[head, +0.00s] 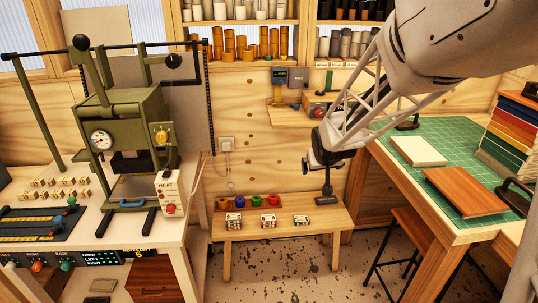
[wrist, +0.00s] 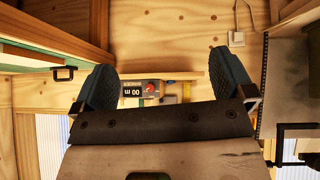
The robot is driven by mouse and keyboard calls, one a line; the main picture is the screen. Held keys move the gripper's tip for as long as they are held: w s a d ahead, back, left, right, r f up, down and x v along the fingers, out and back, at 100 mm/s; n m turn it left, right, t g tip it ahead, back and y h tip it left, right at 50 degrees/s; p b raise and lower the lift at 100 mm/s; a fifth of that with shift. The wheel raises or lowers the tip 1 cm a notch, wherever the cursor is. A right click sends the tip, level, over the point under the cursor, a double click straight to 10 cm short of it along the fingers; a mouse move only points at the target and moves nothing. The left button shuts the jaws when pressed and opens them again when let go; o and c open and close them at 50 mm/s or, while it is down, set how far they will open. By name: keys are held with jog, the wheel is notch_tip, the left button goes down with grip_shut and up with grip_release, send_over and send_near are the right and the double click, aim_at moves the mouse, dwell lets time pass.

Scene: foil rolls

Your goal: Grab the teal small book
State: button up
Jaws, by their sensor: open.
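I cannot pick out a teal small book with certainty. A stack of books (head: 510,135) in several colours stands at the far right on the green mat; its separate covers are too small to tell apart surely. My gripper (head: 322,150) is in the middle of the head view, in the air in front of the plywood wall, left of the right-hand table. In the wrist view, my gripper (wrist: 163,80) has its two fingers wide apart, with nothing between them. It is apart from the books, which are not visible in the wrist view.
A cream board (head: 418,150) and a brown board (head: 465,192) lie on the green mat (head: 440,134). A low bench (head: 285,229) holds small coloured pots and blocks. A green press (head: 122,120) stands left. A wall shelf with a gauge (wrist: 140,89) lies beyond my fingers.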

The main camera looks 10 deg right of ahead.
jog(key=w+d+f+n+t+y, duration=0.1)
jog(key=w+d+f+t, duration=0.1)
jog(key=w+f, duration=1.05)
jog(key=w+d+f+t, duration=0.2)
jog(key=w+d+f, duration=0.1)
jog(key=w+f, duration=0.9)
notch_tip(320, 180, down, 16)
jog(key=w+d+t+y, duration=0.1)
jog(key=w+t+y, duration=0.1)
jog(key=t+y, duration=0.1)
jog(key=t, duration=0.1)
send_near(302, 219)
jog(key=shift+w+f+n, duration=0.35)
jog(key=shift+w+n, duration=0.05)
jog(key=shift+w, duration=0.1)
jog(key=shift+w+a, duration=0.1)
jog(key=shift+x, duration=1.2)
jog(key=shift+r+x, duration=0.2)
jog(key=shift+x, duration=2.4)
